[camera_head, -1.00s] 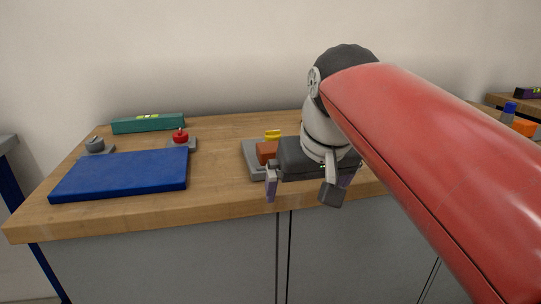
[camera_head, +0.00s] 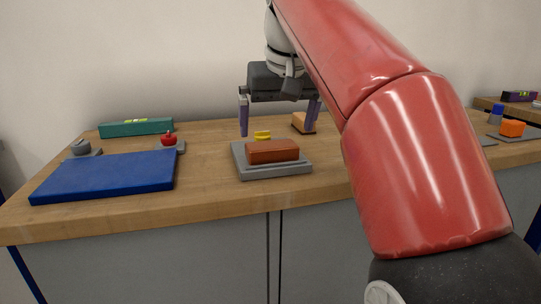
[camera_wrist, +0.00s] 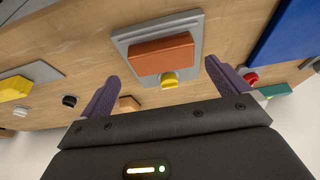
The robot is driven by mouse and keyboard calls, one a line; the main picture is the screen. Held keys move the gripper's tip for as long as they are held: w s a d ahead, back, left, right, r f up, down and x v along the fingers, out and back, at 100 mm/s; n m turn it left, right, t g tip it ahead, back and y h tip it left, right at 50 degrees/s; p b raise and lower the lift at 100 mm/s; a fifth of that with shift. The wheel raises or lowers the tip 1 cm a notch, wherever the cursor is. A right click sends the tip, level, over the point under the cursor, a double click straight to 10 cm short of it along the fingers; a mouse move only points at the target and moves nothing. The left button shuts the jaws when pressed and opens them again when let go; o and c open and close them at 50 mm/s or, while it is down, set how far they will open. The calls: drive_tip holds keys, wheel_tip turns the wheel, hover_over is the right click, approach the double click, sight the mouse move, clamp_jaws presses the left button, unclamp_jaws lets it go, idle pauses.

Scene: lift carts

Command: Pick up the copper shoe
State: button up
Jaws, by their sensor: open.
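The copper shoe (camera_head: 273,151) is a reddish-brown block lying on a grey stepped base (camera_head: 275,171) near the front of the wooden bench. A yellow knob (camera_head: 263,135) stands just behind it. My gripper (camera_head: 279,128) is open and empty, above and behind the shoe, with its two purple-grey fingers pointing down and spread wider than the shoe. In the wrist view the copper shoe (camera_wrist: 161,54) lies ahead of the gap between the fingertips (camera_wrist: 163,75), apart from both, with the yellow knob (camera_wrist: 169,79) on its near side.
A blue slab (camera_head: 105,176) lies at left, with a teal level (camera_head: 136,127), a red knob (camera_head: 168,138) and a grey knobbed piece (camera_head: 82,148) behind. A wood-coloured block (camera_head: 303,123) stands behind the right finger. An orange block (camera_head: 512,128) is far right.

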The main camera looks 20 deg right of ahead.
sight(272, 144)
drive_tip(key=x, duration=0.2)
drive_tip(key=b+x, duration=0.1)
drive_tip(key=x, duration=0.2)
drive_tip(key=shift+w+a+f, duration=0.15)
drive_tip(key=shift+w, duration=0.35)
drive_tip(key=c, duration=1.7)
drive_tip(key=shift+r, duration=0.2)
drive_tip(key=shift+c, duration=0.2)
